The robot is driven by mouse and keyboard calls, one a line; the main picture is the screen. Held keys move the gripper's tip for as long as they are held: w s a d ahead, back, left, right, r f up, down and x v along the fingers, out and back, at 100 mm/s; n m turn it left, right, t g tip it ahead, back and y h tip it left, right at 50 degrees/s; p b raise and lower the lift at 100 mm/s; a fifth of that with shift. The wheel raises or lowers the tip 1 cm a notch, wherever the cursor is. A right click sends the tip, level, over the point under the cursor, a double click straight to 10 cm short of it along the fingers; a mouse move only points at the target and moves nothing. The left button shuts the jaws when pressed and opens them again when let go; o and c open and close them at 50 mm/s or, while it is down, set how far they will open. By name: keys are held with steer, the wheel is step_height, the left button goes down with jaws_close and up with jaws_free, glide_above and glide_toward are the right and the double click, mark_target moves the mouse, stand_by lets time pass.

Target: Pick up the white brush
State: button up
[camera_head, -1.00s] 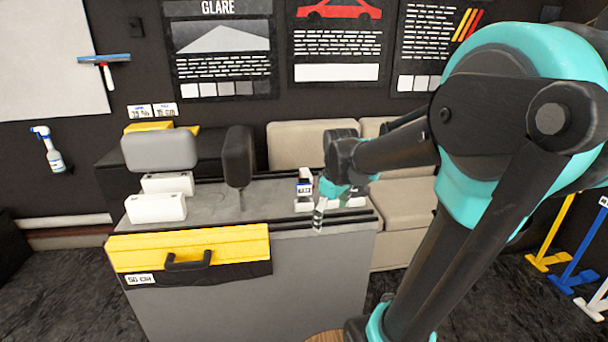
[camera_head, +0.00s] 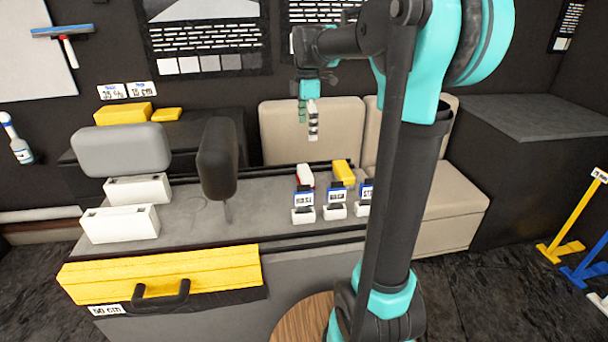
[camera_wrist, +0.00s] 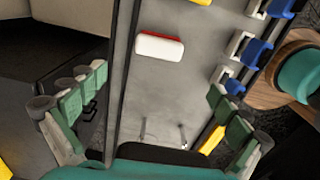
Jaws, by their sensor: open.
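A small white block with a red side, which fits the white brush (camera_head: 305,173), lies on the grey counter (camera_head: 262,208) behind a labelled stand. In the wrist view, the white brush (camera_wrist: 159,47) lies ahead of the fingers, near the counter's dark edge rail. My gripper (camera_head: 308,118) hangs above the counter, pointing down, over the area of the brush. In the wrist view, my gripper (camera_wrist: 158,88) has its fingers wide apart with nothing between them. It is apart from the brush.
A yellow block (camera_head: 343,171) lies right of the brush. Several stands with blue labels (camera_head: 336,195) line the front. A black headrest (camera_head: 217,158) stands to the left, with a grey headrest (camera_head: 122,150) farther left. A yellow case (camera_head: 160,282) is at the counter's front. Beige seats (camera_head: 313,130) stand behind.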

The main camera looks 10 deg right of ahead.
glide_toward(305, 171)
steer(key=f, duration=0.5)
steer(key=shift+d+f, duration=0.2)
steer(key=shift+d, duration=0.1)
steer(key=shift+a+f, duration=0.15)
steer(key=shift+f, duration=1.2)
steer(key=shift+a+f, duration=0.1)
steer(key=shift+f, duration=1.2)
steer(key=shift+c, duration=0.2)
steer(key=c, duration=1)
